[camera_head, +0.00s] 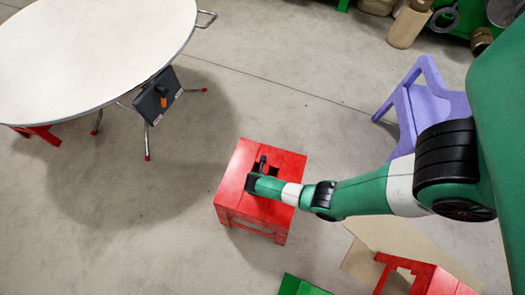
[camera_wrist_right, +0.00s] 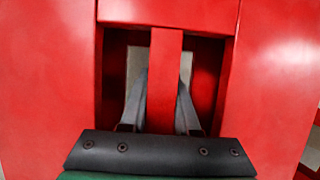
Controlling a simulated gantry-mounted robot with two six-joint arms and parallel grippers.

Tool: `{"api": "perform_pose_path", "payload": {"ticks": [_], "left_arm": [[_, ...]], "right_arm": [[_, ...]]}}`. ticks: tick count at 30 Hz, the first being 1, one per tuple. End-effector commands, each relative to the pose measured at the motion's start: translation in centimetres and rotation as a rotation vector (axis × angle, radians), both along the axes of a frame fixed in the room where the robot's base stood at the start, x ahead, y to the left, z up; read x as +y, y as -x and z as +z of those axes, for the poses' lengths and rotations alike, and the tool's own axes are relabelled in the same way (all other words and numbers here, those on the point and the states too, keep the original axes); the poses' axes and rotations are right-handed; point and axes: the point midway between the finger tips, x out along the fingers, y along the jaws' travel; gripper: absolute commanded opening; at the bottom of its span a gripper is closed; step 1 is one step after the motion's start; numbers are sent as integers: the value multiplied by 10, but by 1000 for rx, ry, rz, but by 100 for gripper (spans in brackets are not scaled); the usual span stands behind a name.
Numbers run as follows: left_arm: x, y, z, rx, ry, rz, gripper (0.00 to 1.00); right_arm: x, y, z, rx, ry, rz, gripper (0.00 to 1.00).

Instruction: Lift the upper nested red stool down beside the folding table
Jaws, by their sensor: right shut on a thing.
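A red stool (camera_head: 234,196) stands upright on the floor in the middle of the head view. I cannot tell from here whether a second stool sits nested under it. My right gripper (camera_head: 257,172) is at the hand slots in the stool's top. In the right wrist view its two grey fingers (camera_wrist_right: 161,85) reach into the slots on either side of the red bar (camera_wrist_right: 165,60) and are shut on it. The round pale folding table (camera_head: 90,45) stands at the upper left, apart from the stool. My left gripper is out of view.
A black panel with an orange part (camera_head: 157,97) is at the table's edge. A purple chair (camera_head: 415,100) stands to the right. Another red piece (camera_head: 440,280) and a green one (camera_head: 300,287) lie at the bottom. Bare floor (camera_head: 120,220) separates stool and table.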

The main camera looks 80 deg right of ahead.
Motion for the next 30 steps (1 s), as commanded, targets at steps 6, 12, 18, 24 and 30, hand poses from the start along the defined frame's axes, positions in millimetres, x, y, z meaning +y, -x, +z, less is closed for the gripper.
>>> {"api": "perform_pose_path", "payload": {"ticks": [6,12,18,24,30], "left_arm": [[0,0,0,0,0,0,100],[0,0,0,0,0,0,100],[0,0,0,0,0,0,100],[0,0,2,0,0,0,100],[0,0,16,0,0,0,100]], "right_arm": [[0,0,0,0,0,0,0],[0,0,0,0,0,0,0],[0,-1,1,-2,1,0,0],[0,-1,3,-2,1,1,0],[0,-1,23,-2,2,0,0]]}}
